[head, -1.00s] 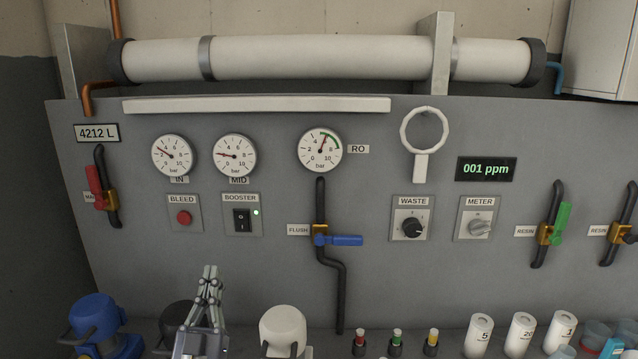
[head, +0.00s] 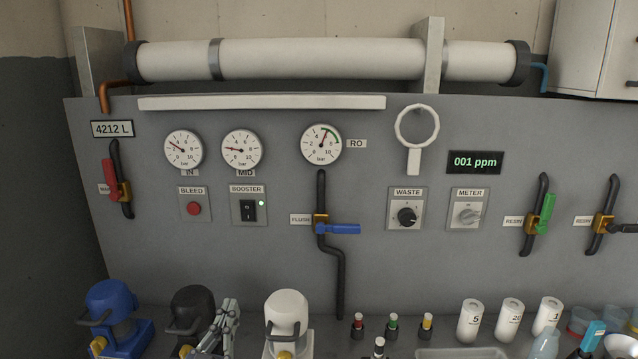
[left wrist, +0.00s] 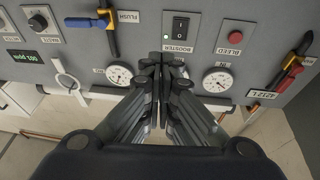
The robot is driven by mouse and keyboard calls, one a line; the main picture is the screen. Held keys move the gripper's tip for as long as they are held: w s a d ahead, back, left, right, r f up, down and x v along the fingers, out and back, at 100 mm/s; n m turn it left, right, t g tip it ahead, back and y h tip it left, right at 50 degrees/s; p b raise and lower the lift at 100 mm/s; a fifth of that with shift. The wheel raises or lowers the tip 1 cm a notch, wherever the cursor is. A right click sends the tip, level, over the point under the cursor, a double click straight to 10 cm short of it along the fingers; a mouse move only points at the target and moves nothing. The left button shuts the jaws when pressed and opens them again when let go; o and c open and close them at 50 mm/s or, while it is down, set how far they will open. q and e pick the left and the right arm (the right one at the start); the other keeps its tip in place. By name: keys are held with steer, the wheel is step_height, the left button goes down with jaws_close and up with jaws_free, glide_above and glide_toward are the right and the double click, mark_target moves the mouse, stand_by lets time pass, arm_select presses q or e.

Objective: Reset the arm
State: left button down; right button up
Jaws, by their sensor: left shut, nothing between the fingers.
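My left gripper (head: 230,306) is low in the head view, between the black-capped housing (head: 192,305) and the white-capped housing (head: 287,308), partly covering the black one. It is shut and empty. In the left wrist view the left gripper's fingers (left wrist: 160,62) are together, with the panel beyond them. My right gripper is in neither view.
A grey panel carries gauges (head: 321,144), a booster switch (head: 248,210), a blue flush lever (head: 338,229) and a waste knob (head: 407,216). A blue-capped housing (head: 110,300) stands at left. Small bottles (head: 392,325) and white cartridges (head: 470,320) stand along the bench at right.

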arm_select(q)
steer(key=s+d+f+g, duration=0.1)
steer(key=s+f+g, duration=0.7)
steer(key=s+f, duration=0.45)
steer(key=s+a+f+g+y, duration=0.15)
steer(key=s+f+g, duration=0.35)
steer(key=s, duration=0.6)
steer(key=s+a+f+g+y, duration=0.15)
steer(key=s+f+g, duration=0.3)
steer(key=s, duration=0.65)
step_height(320, 180, down, 30)
steer(key=s+g+b, duration=0.2)
steer(key=b, duration=0.2)
arm_select(e)
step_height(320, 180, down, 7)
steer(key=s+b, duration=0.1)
steer(key=b, duration=0.1)
steer(key=shift+b, duration=0.4)
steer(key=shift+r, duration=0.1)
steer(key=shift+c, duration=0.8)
arm_select(q)
steer(key=s+a+f, duration=0.3)
steer(key=s+f, duration=1.3)
steer(key=f, duration=0.3)
steer(key=shift+s+a+m+g, duration=0.2)
steer(key=shift+s+m+g, duration=0.05)
steer(key=shift+m+g, duration=0.1)
